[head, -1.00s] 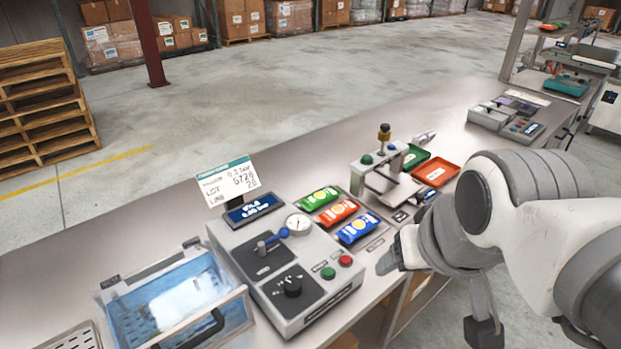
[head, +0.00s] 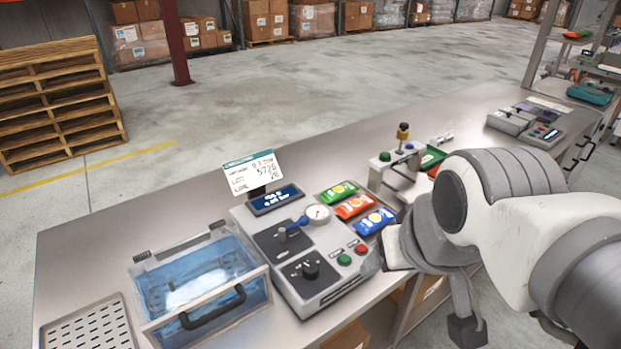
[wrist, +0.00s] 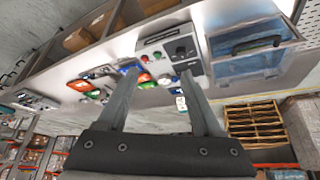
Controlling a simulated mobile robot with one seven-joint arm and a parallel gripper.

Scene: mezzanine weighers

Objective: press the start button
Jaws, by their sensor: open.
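A grey control unit (head: 335,283) stands on the bench with a black knob, a dial gauge and a blue lever. On its front right corner are a green button (head: 344,260) and a red button (head: 361,250); their labels are too small to read. A small press behind has another green button (head: 384,157). My gripper (wrist: 161,72) is open and empty, its two fingers spread in the wrist view. In the head view it is beside the unit's right edge, close to the red button and partly hidden by my arm. I see no contact with either button.
A clear lidded box (head: 205,285) with a black handle stands left of the unit. Green, orange and blue packets (head: 352,206) lie right behind it. A sign card (head: 253,172) stands at its back.

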